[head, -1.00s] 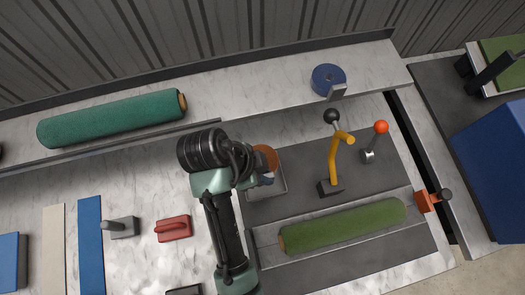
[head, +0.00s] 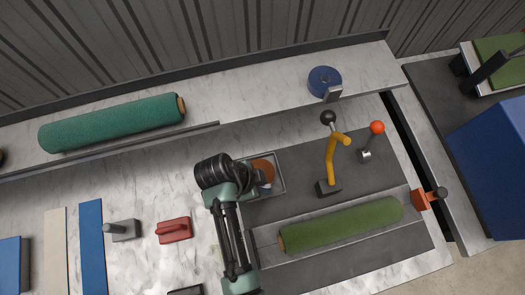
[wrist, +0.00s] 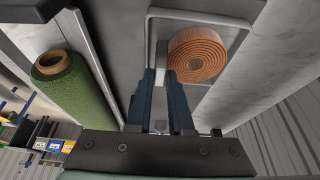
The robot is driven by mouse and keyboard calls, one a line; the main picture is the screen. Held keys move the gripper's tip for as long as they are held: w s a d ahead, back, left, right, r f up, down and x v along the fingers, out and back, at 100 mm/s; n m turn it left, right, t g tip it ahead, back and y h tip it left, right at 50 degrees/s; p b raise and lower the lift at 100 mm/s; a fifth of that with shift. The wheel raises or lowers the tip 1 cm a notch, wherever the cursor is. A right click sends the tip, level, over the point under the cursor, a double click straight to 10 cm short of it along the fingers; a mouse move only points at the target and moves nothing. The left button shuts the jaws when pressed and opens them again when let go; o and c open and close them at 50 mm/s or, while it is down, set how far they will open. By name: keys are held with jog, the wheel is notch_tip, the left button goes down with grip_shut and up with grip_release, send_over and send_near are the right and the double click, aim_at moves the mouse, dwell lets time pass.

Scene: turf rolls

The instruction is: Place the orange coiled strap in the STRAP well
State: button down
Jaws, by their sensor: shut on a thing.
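The orange coiled strap (head: 263,168) is inside the outline of a light-rimmed square well (head: 282,178), partly hidden by my arm in the head view. In the wrist view the strap (wrist: 198,55) shows its spiral face, within the well's pale rim (wrist: 240,23). My gripper (wrist: 161,76) is shut on the strap by a grey tab at the coil's left side. I cannot tell whether the coil touches the well floor. No label is readable on the well.
A green turf roll (head: 340,224) lies in a trough near the well. A yellow lever (head: 331,160) and an orange-knobbed lever (head: 376,130) stand to the right. A blue coil (head: 324,81) and a dark green roll (head: 112,122) are on the back ledge. A red tool (head: 174,230) lies left.

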jog(key=c, duration=0.8)
grip_release()
jog(key=b+v, duration=0.1)
jog(key=v, duration=1.1)
jog(key=w+a+r+n+t+y, duration=0.1)
jog(key=w+r+n+t+y, duration=0.15)
jog(key=w+r+t, duration=0.65)
jog(key=w+r+n+t+y, duration=0.2)
jog(key=w+r+n+t, duration=0.15)
jog(key=w+r, duration=1.05)
jog(key=s+d+r+n+t, duration=0.1)
jog(key=s+r+n+t, duration=0.15)
jog(key=r, duration=0.75)
jog(key=s+d+r+n+t, duration=0.1)
jog(key=d+r+t, duration=0.15)
jog(key=r, duration=0.75)
jog(key=s+d+r+n+t, duration=0.1)
jog(key=s+r+t, duration=0.1)
jog(key=r, duration=0.4)
jog(key=s+d+r+n+t, duration=0.1)
jog(key=s+r+n+t, duration=0.1)
jog(key=s+r, duration=0.3)
jog(key=s+d+r+n+t, duration=0.1)
jog(key=s+r+t, duration=0.3)
jog(key=r, duration=0.4)
jog(key=shift+s+r+n+t, duration=0.25)
jog(key=shift+r+n, duration=0.1)
jog(key=shift+n, duration=0.1)
